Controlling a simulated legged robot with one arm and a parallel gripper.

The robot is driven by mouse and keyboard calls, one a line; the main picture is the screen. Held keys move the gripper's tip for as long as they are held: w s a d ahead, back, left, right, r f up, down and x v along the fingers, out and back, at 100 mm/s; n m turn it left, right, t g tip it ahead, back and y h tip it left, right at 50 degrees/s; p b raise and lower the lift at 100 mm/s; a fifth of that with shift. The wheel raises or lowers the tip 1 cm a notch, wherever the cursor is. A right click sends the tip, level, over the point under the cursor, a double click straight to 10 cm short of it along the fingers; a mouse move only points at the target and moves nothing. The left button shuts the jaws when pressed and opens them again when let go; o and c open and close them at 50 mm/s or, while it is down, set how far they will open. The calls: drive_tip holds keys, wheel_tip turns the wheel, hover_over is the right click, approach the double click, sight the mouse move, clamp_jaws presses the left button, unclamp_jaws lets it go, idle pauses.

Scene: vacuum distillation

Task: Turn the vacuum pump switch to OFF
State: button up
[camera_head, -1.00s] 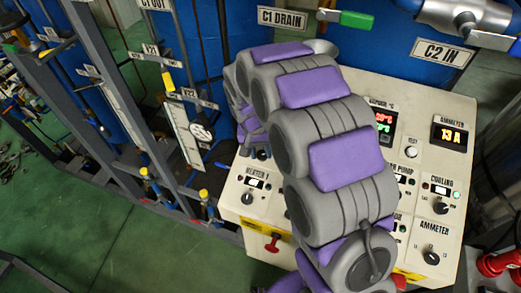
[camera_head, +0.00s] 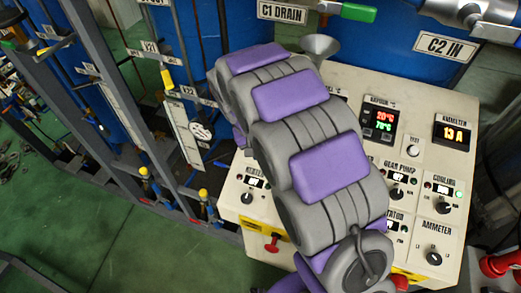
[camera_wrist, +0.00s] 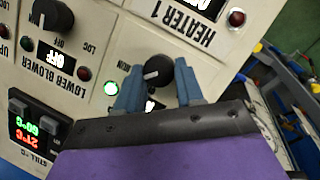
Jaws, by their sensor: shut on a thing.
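In the wrist view, which shows the panel upside down, my gripper (camera_wrist: 159,66) has its blue fingers on either side of a black rotary knob (camera_wrist: 156,73) with a white pointer mark pointing left. It is shut on this knob. The small display (camera_wrist: 154,104) below is partly covered by my gripper. The knob's name label is hidden, so I cannot read whether it is the vacuum pump switch. My arm hides the gripper in the head view.
The cream control panel (camera_head: 425,270) carries several similar knobs, including gear pump (camera_head: 397,193) and cooling (camera_head: 443,207). In the wrist view, the lower blower knob (camera_wrist: 50,13) and heater 1 label (camera_wrist: 185,26) are close by. A funnel (camera_head: 320,46) stands behind my arm.

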drive_tip(key=n+h, duration=0.1)
drive_tip(key=n, duration=0.3)
drive_tip(key=shift+s+a+t, duration=0.15)
drive_tip(key=shift+t, duration=0.25)
drive_tip(key=shift+s+f+n+t+h, duration=0.1)
drive_tip(key=shift+n+t+h, duration=0.35)
drive_tip(key=shift+n, duration=1.35)
drive_tip(key=shift+a, duration=0.1)
drive_tip(key=o, duration=1)
drive_tip(key=shift+o, duration=0.2)
drive_tip(key=shift+n, duration=0.3)
drive_tip(key=b+v, duration=0.1)
drive_tip(key=v, duration=1.6)
drive_tip(key=shift+a+b, duration=0.4)
drive_tip(key=shift+a, duration=0.05)
